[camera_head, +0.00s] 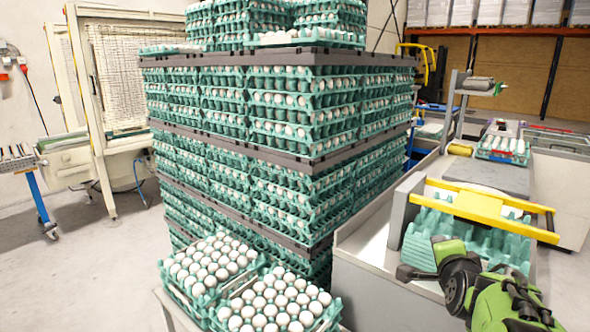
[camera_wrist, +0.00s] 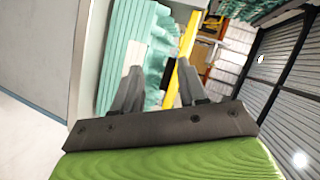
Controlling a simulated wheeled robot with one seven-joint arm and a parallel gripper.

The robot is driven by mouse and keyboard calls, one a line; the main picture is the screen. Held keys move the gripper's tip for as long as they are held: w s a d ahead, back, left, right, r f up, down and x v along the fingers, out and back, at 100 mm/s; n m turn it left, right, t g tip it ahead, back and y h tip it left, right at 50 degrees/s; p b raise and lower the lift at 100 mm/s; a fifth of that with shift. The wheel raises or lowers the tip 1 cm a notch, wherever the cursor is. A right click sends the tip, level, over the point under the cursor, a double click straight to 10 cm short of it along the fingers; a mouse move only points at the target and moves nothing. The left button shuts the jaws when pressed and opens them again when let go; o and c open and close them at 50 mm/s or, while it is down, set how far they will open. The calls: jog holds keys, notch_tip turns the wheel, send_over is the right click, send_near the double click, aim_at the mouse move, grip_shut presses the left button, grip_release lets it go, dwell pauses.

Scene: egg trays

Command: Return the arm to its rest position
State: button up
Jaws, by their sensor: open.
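My gripper (camera_wrist: 160,84) is open in the wrist view, with its two dark fingers apart and nothing seen held between them. In the head view, my green arm is at the lower right, and the gripper is partly hidden and lies beside the green egg trays in the machine. Those empty-looking trays (camera_head: 470,240) stand under a yellow bar (camera_head: 490,207). The trays also show beyond the fingers in the wrist view (camera_wrist: 125,50), tilted with the camera.
A tall pallet stack of egg trays (camera_head: 290,115) stands in the middle. Two full egg trays (camera_head: 213,262) (camera_head: 278,303) lie in front of it. A conveyor with a tray (camera_head: 503,147) is at the right. Open floor (camera_head: 100,270) lies at the left.

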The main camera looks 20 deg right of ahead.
jog(key=s+a+f+n+g+y, duration=0.1)
jog(key=s+a+n+y, duration=0.15)
jog(key=a+n, duration=0.6)
jog(key=s+a+f+n+g+y, duration=0.1)
jog(key=a+n+y, duration=0.2)
jog(key=a, duration=1)
jog(key=s+a+f+n+g+y, duration=0.35)
jog(key=s+a+n, duration=0.6)
jog(key=s, duration=0.45)
notch_tip(320, 180, up, 14)
jog(key=p, duration=1.5)
jog(key=shift+s+a+r+h, duration=0.15)
jog(key=shift+s+a+h, duration=0.05)
jog(key=shift+h, duration=0.1)
